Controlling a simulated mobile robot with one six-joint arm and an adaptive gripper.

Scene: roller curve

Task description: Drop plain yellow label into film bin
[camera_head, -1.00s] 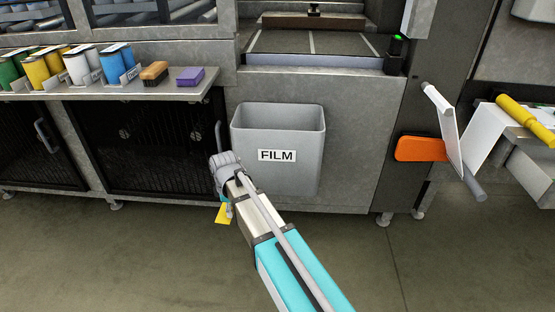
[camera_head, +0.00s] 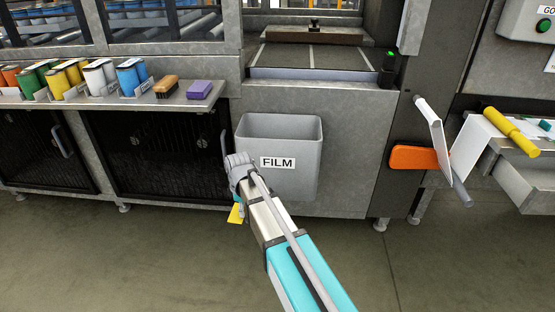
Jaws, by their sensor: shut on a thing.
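The film bin (camera_head: 300,185) is a grey open-topped bin with a FILM label, fixed against the machine's front panel. The plain yellow label (camera_head: 235,214) hangs below my gripper (camera_head: 237,204), which is shut on it. The gripper is in front of the bin's lower left side and below its rim. The fingertips are partly hidden by my wrist. The label is outside the bin. The inside of the bin shows only at its upper back wall.
A shelf (camera_head: 205,101) at the left holds several coloured cans, a brown brush (camera_head: 166,87) and a purple block (camera_head: 199,89). An orange piece (camera_head: 418,157) and a white roll (camera_head: 432,115) stick out at the right. The floor in front is clear.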

